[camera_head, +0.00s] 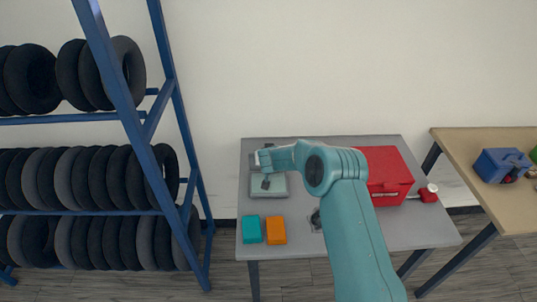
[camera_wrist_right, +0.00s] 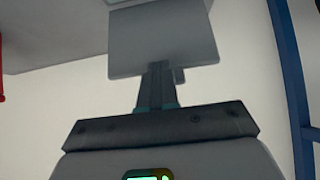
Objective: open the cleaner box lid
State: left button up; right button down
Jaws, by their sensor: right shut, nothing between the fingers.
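A pale grey-green box (camera_head: 270,191) stands at the left part of the grey table; I take it to be the cleaner box. My right gripper (camera_head: 266,182) is over it, fingers pointing down, shut with nothing between them. In the right wrist view a flat grey panel (camera_wrist_right: 163,35), likely its lid, lies just beyond the shut fingers (camera_wrist_right: 158,66), which overlap its near edge. I cannot tell whether they touch it. In the head view my forearm and wrist pass close to the box. My left gripper is out of view.
A teal block (camera_head: 251,230) and an orange block (camera_head: 275,230) lie in front of the box. A red box (camera_head: 383,168) stands to the right on the grey table (camera_head: 400,231). A blue tyre rack (camera_head: 137,130) is left; a wooden table (camera_head: 462,150) is right.

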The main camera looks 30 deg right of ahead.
jog(key=shift+w+d+r, duration=0.25)
jog(key=shift+w, duration=0.2)
jog(key=shift+w+d+r, duration=0.1)
jog(key=shift+w+d, duration=0.15)
jog(key=shift+w, duration=0.15)
dwell(0.3)
jog(key=shift+w+d, duration=0.4)
jog(key=shift+w, duration=0.2)
dwell(0.3)
